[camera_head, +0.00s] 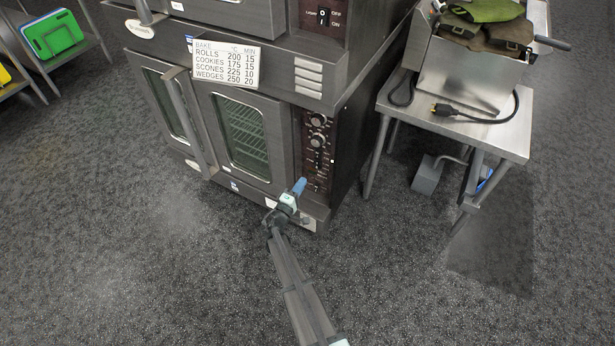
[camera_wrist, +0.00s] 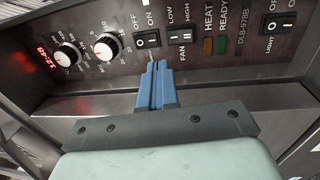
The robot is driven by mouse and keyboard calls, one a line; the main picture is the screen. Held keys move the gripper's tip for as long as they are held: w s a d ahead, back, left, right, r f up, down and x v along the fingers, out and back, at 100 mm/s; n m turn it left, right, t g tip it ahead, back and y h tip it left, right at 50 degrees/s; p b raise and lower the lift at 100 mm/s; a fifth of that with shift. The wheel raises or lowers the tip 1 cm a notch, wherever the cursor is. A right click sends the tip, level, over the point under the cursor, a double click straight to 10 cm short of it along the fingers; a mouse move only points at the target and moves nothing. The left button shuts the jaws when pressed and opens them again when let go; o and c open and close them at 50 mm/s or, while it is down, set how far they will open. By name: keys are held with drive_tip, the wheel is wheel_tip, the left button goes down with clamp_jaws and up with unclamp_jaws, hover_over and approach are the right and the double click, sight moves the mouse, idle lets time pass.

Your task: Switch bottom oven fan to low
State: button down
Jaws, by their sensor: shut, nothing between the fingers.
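The bottom oven (camera_head: 236,135) has a dark control panel (camera_head: 318,140) down its right side. In the wrist view the fan switch (camera_wrist: 180,36) is a small black rocker with LOW and HIGH printed above it and FAN below. Which side is pressed is too small to tell. My gripper (camera_head: 299,184) is at the lower part of the panel. In the wrist view its blue fingers (camera_wrist: 154,68) are together and empty, with the tips just below the ON/OFF switch (camera_wrist: 147,40) and left of the fan switch. I cannot tell whether they touch the panel.
The panel also has two knobs (camera_wrist: 107,45), a red display (camera_wrist: 42,57), HEAT and READY lamps (camera_wrist: 215,46) and a LIGHT switch (camera_wrist: 279,22). A steel table (camera_head: 505,137) with a fryer (camera_head: 460,77) stands at the right. The floor in front is clear.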

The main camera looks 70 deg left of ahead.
drive_tip(key=shift+s+d+r, duration=0.15)
drive_tip(key=shift+s+d, duration=0.55)
drive_tip(key=shift+s+d+r, duration=0.1)
drive_tip(key=shift+s+d, duration=0.6)
drive_tip(key=w+d+f+m+g+h, duration=0.25)
drive_tip(key=d+f+h, duration=0.3)
drive_tip(key=d, duration=0.75)
drive_tip(key=w+d+f+m+g+h, duration=0.2)
drive_tip(key=d+f+g+h, duration=0.3)
drive_tip(key=d, duration=0.7)
drive_tip(key=w+d+f+m+g+h, duration=0.15)
drive_tip(key=w+d+f+h, duration=0.35)
drive_tip(key=d, duration=0.8)
drive_tip(key=w+d+r+m+g+y, duration=0.1)
drive_tip(key=d+m+g, duration=0.4)
drive_tip(key=d, duration=1.9)
drive_tip(key=w+d+r+m+g, duration=0.1)
drive_tip(key=w+d+m+g, duration=0.3)
drive_tip(key=d+m, duration=1.2)
drive_tip(key=d+g, duration=0.2)
drive_tip(key=d, duration=0.7)
drive_tip(key=shift+d+r+g+y, duration=0.25)
drive_tip(key=shift+g+y, duration=0.05)
drive_tip(key=shift+y, duration=0.05)
